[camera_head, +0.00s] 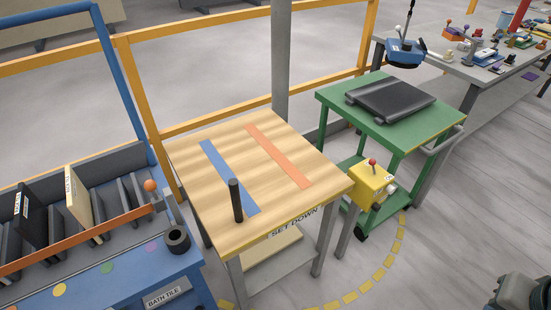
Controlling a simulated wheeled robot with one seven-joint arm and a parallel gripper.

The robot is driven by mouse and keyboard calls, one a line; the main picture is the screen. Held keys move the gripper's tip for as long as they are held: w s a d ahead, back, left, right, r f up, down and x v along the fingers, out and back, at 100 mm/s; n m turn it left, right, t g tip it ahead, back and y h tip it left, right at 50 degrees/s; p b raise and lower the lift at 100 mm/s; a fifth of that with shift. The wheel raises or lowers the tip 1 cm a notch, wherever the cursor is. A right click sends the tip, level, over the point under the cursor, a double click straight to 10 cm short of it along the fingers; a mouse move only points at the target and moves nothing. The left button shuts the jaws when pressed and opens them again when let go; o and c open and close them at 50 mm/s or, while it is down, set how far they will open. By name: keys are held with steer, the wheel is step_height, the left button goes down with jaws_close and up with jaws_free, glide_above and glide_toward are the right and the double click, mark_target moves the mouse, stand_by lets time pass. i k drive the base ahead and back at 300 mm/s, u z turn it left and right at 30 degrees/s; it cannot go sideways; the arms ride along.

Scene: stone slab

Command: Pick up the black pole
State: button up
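A black pole (236,200) stands upright near the front edge of a light wooden table (305,165) labelled "SET DOWN". It is a short, dark cylinder. Nothing touches the pole's sides or top. No fingers of my gripper show in this view. A dark grey part, likely of my arm, shows in the bottom right corner, well away from the pole.
An orange stripe (278,157) lies on the same table. A yellow box (371,184) with a red-tipped lever stands at its right. A green cart (428,112) is behind right, and a blue slab rack (105,285) is at left. A grey post (281,60) rises behind the table.

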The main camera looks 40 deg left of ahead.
mark_target(233, 183)
steer(key=u, duration=0.75)
steer(key=i, duration=0.9)
steer(key=u, duration=1.2)
steer(key=i, duration=0.2)
steer(key=u, duration=0.05)
